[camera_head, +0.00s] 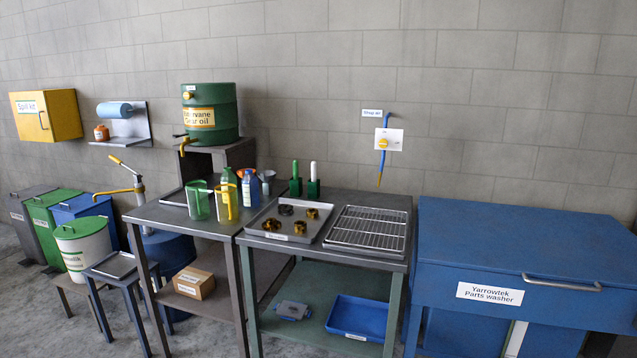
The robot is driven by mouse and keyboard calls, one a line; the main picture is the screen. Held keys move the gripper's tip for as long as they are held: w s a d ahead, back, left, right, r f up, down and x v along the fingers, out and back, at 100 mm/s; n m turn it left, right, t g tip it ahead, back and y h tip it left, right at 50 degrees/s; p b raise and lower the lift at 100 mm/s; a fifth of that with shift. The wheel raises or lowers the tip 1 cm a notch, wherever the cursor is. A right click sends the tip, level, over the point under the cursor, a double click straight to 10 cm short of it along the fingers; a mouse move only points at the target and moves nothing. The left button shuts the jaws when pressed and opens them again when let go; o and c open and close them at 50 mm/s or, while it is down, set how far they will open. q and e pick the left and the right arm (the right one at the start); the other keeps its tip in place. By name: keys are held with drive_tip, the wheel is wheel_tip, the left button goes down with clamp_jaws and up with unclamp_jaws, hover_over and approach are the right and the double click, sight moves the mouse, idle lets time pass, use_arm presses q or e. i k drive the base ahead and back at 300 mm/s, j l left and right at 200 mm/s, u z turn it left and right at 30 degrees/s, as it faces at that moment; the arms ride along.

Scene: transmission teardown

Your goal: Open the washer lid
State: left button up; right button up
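The parts washer (463,323) is a large blue cabinet at the right, labelled "Yarrowtek Parts washer". Its blue lid (530,240) is down and shut, lying flat across the top. A light metal bar handle (562,284) runs along the front face, right of the white label (490,293). The right end of the washer is cut off by the picture edge. Neither of my grippers shows in the head view.
A grey table (340,202) beside the washer's left side holds a tray with gears (290,221) and a wire rack (368,229). A blue air hose (382,160) hangs on the wall behind. The lid's top is bare. Floor at the far left is partly clear.

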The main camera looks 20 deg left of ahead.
sight(599, 249)
drive_tip(key=z, duration=0.65)
drive_tip(key=i+z, duration=0.2)
drive_tip(key=z, duration=0.15)
drive_tip(key=i+l+z, duration=0.1)
drive_tip(key=i+z, duration=0.35)
drive_tip(key=z, duration=0.2)
drive_tip(key=i+j, duration=0.15)
drive_tip(key=i, duration=0.2)
drive_tip(key=i+j, duration=0.15)
drive_tip(key=i, duration=0.2)
